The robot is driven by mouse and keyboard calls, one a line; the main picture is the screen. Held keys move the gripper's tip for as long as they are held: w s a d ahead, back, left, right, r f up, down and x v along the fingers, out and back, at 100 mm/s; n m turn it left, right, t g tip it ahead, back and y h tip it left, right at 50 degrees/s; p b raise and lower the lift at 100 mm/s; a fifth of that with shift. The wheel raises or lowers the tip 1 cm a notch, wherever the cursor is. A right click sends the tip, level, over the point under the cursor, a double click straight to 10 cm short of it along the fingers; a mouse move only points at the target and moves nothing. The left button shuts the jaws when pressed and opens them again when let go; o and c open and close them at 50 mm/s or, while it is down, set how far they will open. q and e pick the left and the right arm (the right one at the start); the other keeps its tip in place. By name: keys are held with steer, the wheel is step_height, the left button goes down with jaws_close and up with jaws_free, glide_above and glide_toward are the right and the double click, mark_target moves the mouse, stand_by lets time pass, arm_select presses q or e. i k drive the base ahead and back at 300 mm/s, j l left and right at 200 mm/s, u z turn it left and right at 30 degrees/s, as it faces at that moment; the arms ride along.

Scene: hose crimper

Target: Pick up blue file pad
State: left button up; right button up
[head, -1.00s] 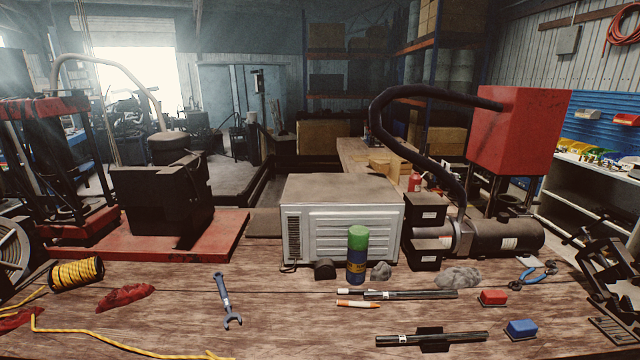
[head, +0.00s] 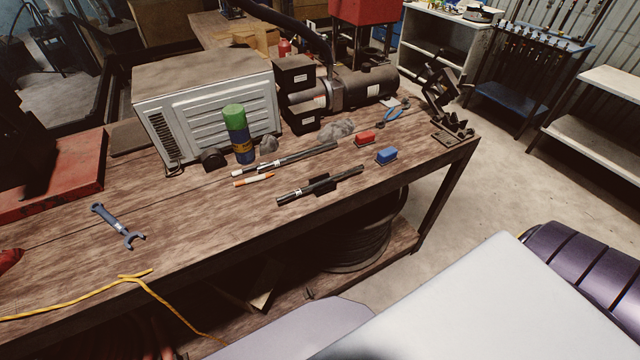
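Nothing touches the blue pad. Neither of my grippers shows in the head view; only parts of my own body show at the lower right.
A dark bar tool (head: 320,186) lies left of the pad, with another rod behind it. Blue-handled pliers (head: 394,113) and a black metal fixture (head: 452,125) are behind and right. A wrench (head: 118,226) lies left. Open concrete floor (head: 490,195) is beyond the bench's right end.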

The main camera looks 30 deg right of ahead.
mark_target(388, 155)
steer(key=z, duration=1.5)
steer(key=i+l+u, duration=0.15)
steer(key=l+u, duration=0.2)
steer(key=i+l+u, duration=0.15)
steer(key=l+u, duration=0.25)
steer(key=i+l+u, duration=0.1)
steer(key=l+u, duration=0.65)
